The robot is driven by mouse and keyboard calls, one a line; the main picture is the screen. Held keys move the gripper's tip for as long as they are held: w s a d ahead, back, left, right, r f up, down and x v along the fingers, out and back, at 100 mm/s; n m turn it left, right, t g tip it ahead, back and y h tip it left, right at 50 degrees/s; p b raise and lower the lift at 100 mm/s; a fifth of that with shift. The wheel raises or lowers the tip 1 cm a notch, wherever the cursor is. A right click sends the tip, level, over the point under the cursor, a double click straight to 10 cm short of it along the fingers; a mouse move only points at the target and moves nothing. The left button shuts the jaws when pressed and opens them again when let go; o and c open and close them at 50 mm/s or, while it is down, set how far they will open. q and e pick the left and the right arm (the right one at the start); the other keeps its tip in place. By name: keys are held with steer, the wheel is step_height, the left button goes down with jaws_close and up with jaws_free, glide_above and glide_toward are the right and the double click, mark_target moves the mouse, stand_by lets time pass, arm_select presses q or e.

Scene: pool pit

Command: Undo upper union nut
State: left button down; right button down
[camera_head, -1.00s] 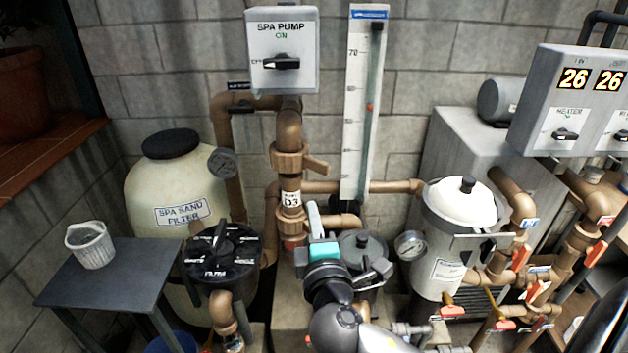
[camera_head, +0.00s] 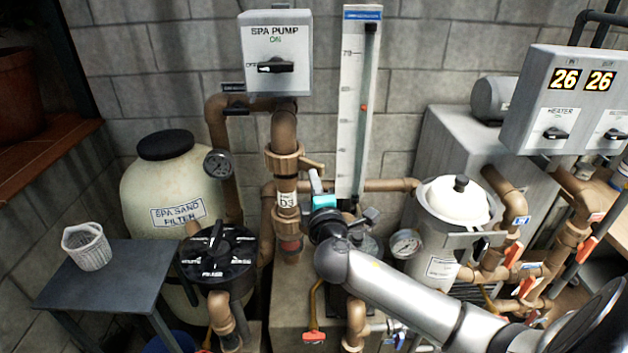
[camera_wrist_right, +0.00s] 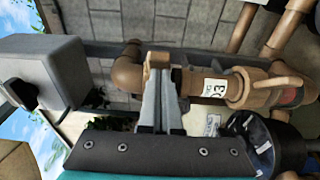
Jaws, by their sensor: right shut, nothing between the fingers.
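The upper union nut (camera_head: 282,161) is a tan ribbed ring on the vertical brown pipe, above the D3 label (camera_head: 287,199). A tan lug (camera_head: 312,164) sticks out from it to the right. My right gripper (camera_head: 314,175) points up just below this lug, its fingers closed together and empty. I cannot tell whether they touch the lug. In the right wrist view, the closed fingertips (camera_wrist_right: 157,63) are in front of a tan piece, and the D3 label (camera_wrist_right: 215,90) is to their right. My left gripper is not in view.
The spa pump switch box (camera_head: 276,55) is above the pipe and the flow gauge (camera_head: 358,110) stands close on the right. A black filter valve (camera_head: 218,250) is at lower left. A white-lidded canister (camera_head: 452,230) is at right. A basket (camera_head: 87,245) stands on the small table.

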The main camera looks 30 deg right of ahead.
steer(key=shift+d, duration=0.1)
steer(key=shift+d+n+t+y, duration=0.4)
steer(key=shift+d+n+y, duration=0.35)
steer(key=shift+y, duration=0.35)
steer(key=shift+w+d+b, duration=0.15)
steer(key=shift+d+b, duration=0.15)
steer(key=shift+d, duration=0.25)
